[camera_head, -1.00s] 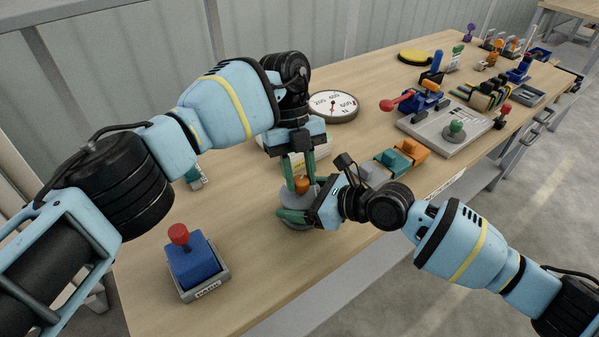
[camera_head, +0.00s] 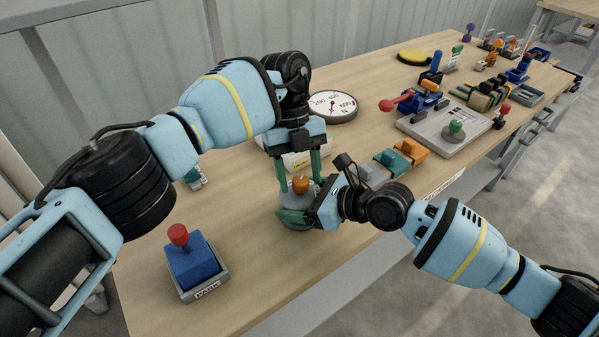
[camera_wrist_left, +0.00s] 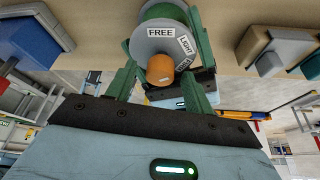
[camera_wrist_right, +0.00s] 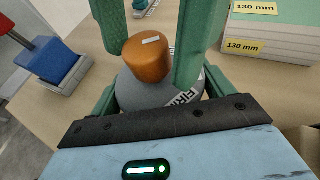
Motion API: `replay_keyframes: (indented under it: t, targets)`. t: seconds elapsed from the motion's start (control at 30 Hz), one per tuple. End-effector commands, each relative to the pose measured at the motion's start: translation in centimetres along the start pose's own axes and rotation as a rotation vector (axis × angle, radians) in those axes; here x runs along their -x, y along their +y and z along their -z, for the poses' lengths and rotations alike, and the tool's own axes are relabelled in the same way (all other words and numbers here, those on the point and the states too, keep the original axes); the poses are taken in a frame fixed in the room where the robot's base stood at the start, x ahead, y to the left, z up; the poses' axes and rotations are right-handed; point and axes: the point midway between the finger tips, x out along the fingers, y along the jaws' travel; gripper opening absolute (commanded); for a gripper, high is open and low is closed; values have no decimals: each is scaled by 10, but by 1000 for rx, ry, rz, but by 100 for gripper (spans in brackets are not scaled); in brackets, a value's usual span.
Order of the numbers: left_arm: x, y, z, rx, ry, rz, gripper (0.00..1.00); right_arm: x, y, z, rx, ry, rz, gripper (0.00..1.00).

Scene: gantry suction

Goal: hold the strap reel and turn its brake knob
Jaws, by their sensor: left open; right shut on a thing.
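The strap reel (camera_head: 298,224) is a grey round body standing on the bench. An orange brake knob (camera_head: 301,184) sits on its top. In the left wrist view the reel's grey face (camera_wrist_left: 150,38) carries the labels FREE and LIGHT and a third, partly hidden one; the knob (camera_wrist_left: 160,68) has a small white mark. My right gripper (camera_head: 292,215) is shut on the reel from the side, low down. My left gripper (camera_head: 300,182) points down from above, open, with its green fingers on either side of the knob and apart from it.
A blue box with a red knob, labelled PARK (camera_head: 190,262), stands at the front left. A round dial (camera_head: 333,106) lies behind the reel. Grey, teal and orange blocks (camera_head: 393,160) stand to the right of my right gripper. Bare bench top lies between the PARK box and reel.

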Motion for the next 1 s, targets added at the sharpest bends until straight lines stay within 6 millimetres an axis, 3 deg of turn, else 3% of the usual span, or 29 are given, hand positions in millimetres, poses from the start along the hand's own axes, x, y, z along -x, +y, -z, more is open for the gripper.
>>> replay_keyframes:
  t: [0.17,0.63,1.0]
  targets:
    - [11,0,4,0,-3,2,52,0,0,0,-1,0,-1,30]
    - [81,0,33,0,-3,1,52,0,0,0,-1,0,-1,30]
    - [93,0,38,0,1,0,52,0,0,0,-1,0,-1,30]
